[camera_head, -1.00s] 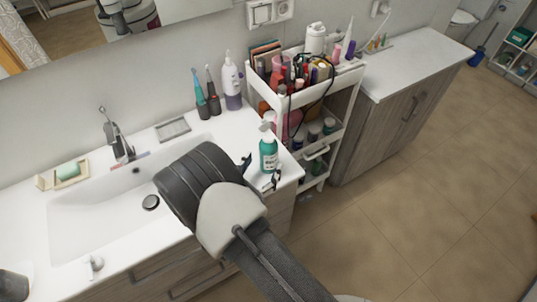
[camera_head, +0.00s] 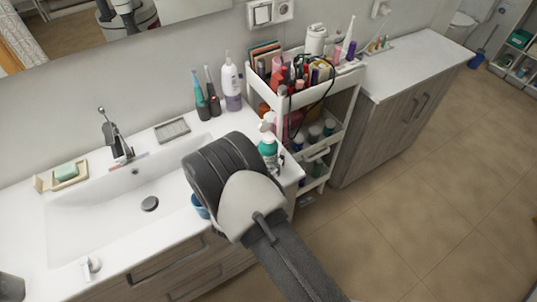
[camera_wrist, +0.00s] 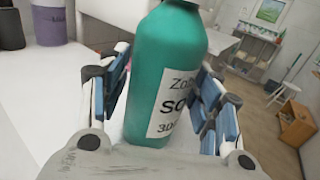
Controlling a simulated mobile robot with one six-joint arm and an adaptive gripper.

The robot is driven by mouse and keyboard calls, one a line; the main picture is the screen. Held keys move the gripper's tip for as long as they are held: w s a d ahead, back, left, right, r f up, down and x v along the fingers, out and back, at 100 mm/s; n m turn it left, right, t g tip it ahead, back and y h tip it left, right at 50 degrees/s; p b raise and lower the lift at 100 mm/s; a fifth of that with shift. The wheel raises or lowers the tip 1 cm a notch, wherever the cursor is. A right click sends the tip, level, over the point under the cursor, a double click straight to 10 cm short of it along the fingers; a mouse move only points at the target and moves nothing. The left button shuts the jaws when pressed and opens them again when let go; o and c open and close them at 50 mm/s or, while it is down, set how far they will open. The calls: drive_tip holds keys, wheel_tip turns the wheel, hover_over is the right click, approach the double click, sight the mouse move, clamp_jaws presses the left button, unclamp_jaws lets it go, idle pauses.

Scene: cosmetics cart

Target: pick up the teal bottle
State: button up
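The teal bottle (camera_head: 268,148) stands upright near the right end of the white counter, with a pale pump top. My arm hides its lower part in the head view. In the wrist view the teal bottle (camera_wrist: 168,50) fills the middle, its white label facing me. My gripper (camera_wrist: 164,88) is open, with one blue-padded finger on each side of the bottle. The fingers are close to its sides, and firm contact does not show. In the head view the fingertips are mostly hidden behind my wrist.
A white cart (camera_head: 342,92) full of cosmetics stands just right of the bottle. A large white and purple bottle (camera_head: 231,85) and two electric toothbrushes stand behind, near the wall.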

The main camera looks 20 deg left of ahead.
drive_tip(key=c, duration=0.9)
drive_tip(key=shift+c, duration=0.4)
drive_tip(key=shift+r, duration=0.1)
